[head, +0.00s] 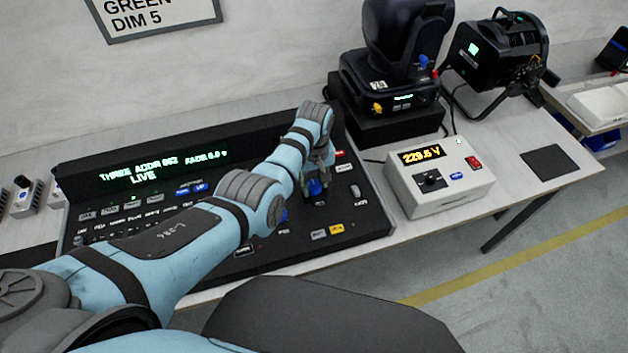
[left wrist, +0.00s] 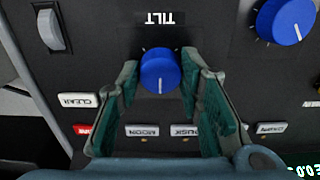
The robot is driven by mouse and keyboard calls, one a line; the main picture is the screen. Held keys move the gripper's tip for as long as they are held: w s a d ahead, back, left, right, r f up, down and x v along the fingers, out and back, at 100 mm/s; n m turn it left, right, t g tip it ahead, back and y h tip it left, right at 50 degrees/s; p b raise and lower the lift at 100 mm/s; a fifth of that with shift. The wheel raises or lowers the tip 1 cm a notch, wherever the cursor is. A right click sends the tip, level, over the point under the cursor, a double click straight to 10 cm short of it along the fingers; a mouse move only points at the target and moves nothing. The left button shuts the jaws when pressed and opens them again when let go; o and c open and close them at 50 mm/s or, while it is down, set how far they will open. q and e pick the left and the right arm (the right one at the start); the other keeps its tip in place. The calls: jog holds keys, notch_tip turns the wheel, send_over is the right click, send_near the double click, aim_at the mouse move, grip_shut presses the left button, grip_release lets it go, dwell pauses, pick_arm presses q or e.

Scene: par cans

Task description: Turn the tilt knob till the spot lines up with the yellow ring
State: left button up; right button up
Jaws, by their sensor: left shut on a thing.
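The tilt knob (left wrist: 160,74) is blue with a white pointer line, under an upside-down TILT label (left wrist: 160,18) in the left wrist view. The line points down in that picture, away from the label. My left gripper (left wrist: 159,82) is shut on the knob, one finger on each side. In the head view the blue knob (head: 316,187) shows just below my left gripper (head: 317,176), on the right part of the black lighting console (head: 368,222). The light spot and the yellow ring are in neither view. My right gripper is not in view.
A second blue knob (left wrist: 288,20) sits close by. Buttons and a grey wheel (left wrist: 50,29) surround the tilt knob. A white power box (head: 440,190) reading about 229 V stands right of the console. A moving-head light (head: 405,40) and a par can (head: 500,50) stand behind.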

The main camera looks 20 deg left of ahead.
aim_at(315, 185)
pick_arm(q)
jog(key=shift+m, duration=0.3)
jog(key=shift+m+p, duration=0.6)
jog(key=shift+m, duration=0.6)
jog(key=m, duration=0.3)
jog(key=shift+a+m+p, duration=0.1)
jog(key=shift+m+p, duration=0.2)
jog(key=shift+p, duration=0.1)
jog(key=m, duration=0.4)
jog(key=shift+m, duration=0.3)
jog(key=shift+m+p, duration=0.3)
jog(key=shift+m, duration=1.5)
jog(key=o, duration=1.2)
jog(key=shift+f, duration=0.1)
notch_tip(315, 185, up, 12)
jog(key=shift+r, duration=0.1)
